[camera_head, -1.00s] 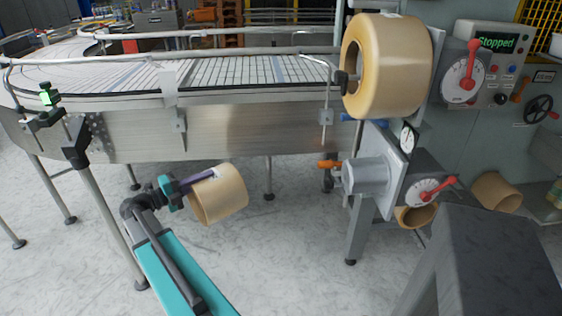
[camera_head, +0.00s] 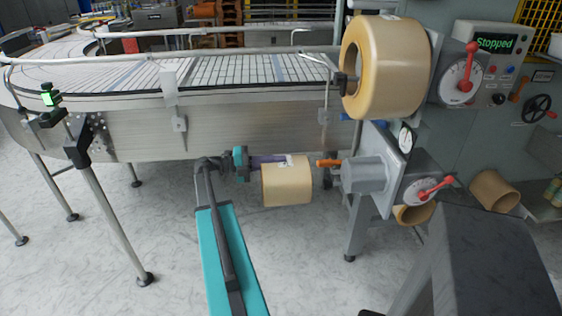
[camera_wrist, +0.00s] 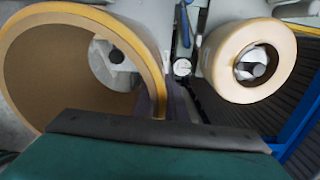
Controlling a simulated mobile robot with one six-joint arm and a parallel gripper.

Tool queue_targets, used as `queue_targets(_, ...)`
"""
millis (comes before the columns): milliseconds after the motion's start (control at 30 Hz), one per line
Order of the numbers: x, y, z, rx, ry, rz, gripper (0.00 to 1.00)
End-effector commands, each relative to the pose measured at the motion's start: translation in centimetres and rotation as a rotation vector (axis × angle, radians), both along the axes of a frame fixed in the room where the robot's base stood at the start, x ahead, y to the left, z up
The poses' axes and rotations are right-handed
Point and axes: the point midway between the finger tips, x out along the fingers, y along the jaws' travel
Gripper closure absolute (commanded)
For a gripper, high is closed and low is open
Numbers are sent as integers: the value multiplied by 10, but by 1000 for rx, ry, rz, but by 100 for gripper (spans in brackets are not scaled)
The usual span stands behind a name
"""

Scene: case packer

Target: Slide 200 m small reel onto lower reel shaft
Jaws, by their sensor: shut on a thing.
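My gripper (camera_head: 281,159) is shut on the upper wall of the small tan reel (camera_head: 287,186), which hangs below the fingers. The reel is left of the lower reel shaft (camera_head: 364,176), a grey hub with an orange-handled tip, and apart from it. In the wrist view the reel (camera_wrist: 90,22) fills the left side as a wide hollow ring. Through its opening a pale round part shows off-centre toward the right; this looks like the lower shaft.
A large tape reel (camera_head: 397,75) sits on the upper shaft, also seen in the wrist view (camera_wrist: 252,62). The conveyor (camera_head: 240,125) runs behind my arm. Brown cores (camera_head: 495,191) lie right of the shaft. A dark grey block (camera_head: 490,250) stands at front right.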

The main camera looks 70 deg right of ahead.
Motion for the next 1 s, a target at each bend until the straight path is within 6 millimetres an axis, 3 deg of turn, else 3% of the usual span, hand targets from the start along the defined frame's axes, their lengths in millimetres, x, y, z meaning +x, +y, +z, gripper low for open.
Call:
queue_targets(200, -14, -5, 4, -2, 2, -32, 100)
queue_targets(1000, -22, -8, 5, -3, 2, -32, 100)
